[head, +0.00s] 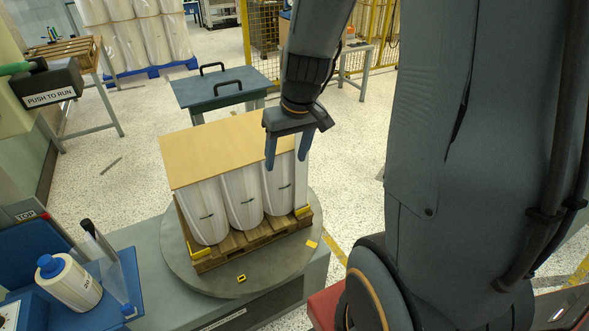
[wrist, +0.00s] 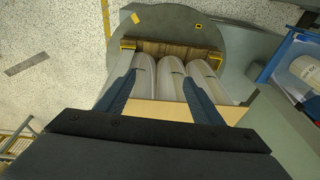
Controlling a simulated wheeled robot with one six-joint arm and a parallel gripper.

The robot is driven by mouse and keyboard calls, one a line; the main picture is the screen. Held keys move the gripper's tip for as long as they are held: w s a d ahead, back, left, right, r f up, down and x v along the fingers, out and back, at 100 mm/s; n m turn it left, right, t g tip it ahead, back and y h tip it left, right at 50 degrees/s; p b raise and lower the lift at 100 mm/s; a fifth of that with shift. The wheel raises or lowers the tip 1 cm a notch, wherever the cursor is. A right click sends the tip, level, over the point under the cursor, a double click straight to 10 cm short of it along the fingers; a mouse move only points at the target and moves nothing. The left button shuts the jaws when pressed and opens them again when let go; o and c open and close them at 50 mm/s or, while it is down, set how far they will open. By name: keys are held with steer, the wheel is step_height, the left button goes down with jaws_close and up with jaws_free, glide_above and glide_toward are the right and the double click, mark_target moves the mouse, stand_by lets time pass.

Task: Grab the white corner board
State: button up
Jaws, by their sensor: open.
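A white corner board (head: 301,182) appears as a narrow upright strip at the front right corner of the pallet load, beside the rightmost white roll. My gripper (head: 287,164) points down at that corner, its fingers apart with nothing held between them. The right finger overlaps the upper part of the strip in the head view; whether it touches cannot be told. In the wrist view my gripper (wrist: 159,74) shows both fingers spread over the tan top sheet (wrist: 160,112) and the rolls (wrist: 172,72).
The load stands on a wooden pallet (head: 240,247) with yellow corner brackets, on a round grey turntable (head: 205,278). A blue-topped table (head: 222,88) stands behind. Speckled floor is open around.

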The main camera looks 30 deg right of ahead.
steer(key=w+d+r+t+p, duration=0.1)
steer(key=w+d+r+t, duration=0.1)
steer(key=w+d, duration=0.7)
step_height(320, 180, down, 7)
steer(key=w+d, duration=0.1)
steer(key=w, duration=0.1)
steer(key=shift+d+f+h, duration=0.15)
steer(key=shift+f+h, duration=0.05)
steer(key=shift+h, duration=0.1)
steer(key=c, duration=1.4)
steer(key=shift+c, duration=0.2)
